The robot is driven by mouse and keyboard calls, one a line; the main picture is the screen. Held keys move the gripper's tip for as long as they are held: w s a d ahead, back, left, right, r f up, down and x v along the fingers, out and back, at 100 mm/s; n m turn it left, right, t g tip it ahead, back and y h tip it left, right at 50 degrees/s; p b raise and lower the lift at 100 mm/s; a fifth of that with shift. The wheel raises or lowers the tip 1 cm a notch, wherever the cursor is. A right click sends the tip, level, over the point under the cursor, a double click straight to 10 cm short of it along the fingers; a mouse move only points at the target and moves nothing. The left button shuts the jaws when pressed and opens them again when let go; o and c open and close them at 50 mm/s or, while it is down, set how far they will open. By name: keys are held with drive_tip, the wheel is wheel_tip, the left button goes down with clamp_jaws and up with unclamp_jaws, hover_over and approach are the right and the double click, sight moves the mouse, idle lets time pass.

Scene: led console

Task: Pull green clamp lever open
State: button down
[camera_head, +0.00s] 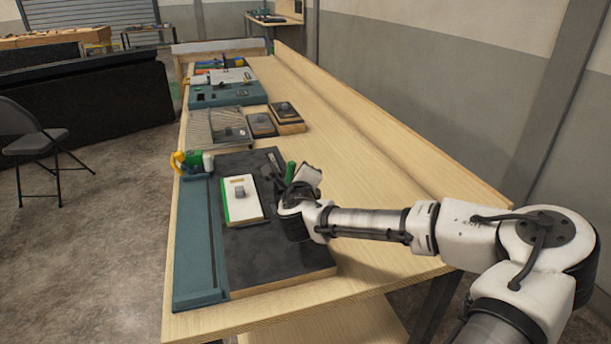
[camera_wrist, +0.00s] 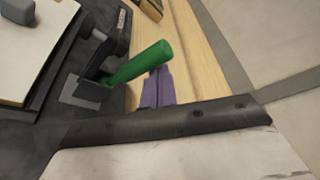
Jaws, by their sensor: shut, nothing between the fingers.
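The green clamp lever (camera_head: 290,172) stands up at the right side of the dark board, close to my wrist. In the wrist view the green lever (camera_wrist: 142,63) slants up and right from a black clamp body (camera_wrist: 113,45) by a grey plate (camera_wrist: 82,93). My gripper (camera_wrist: 158,82) shows as purple fingers, closed together and empty. They are beside the lever on its right and lower side, and the lever partly overlaps them in the picture. I cannot tell whether they touch it. In the head view my wrist hides the fingers.
The dark board (camera_head: 285,256) carries a white block (camera_head: 242,208) with a grey knob. A teal rail (camera_head: 200,250) runs along the left, with a green and yellow fitting (camera_head: 189,160) at its far end. Other fixtures stand farther back. The bench's right side is clear up to the wall.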

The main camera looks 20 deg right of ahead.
drive_tip(key=shift+a+r, duration=0.2)
drive_tip(key=shift+a, duration=0.3)
idle(0.5)
drive_tip(key=shift+s, duration=0.1)
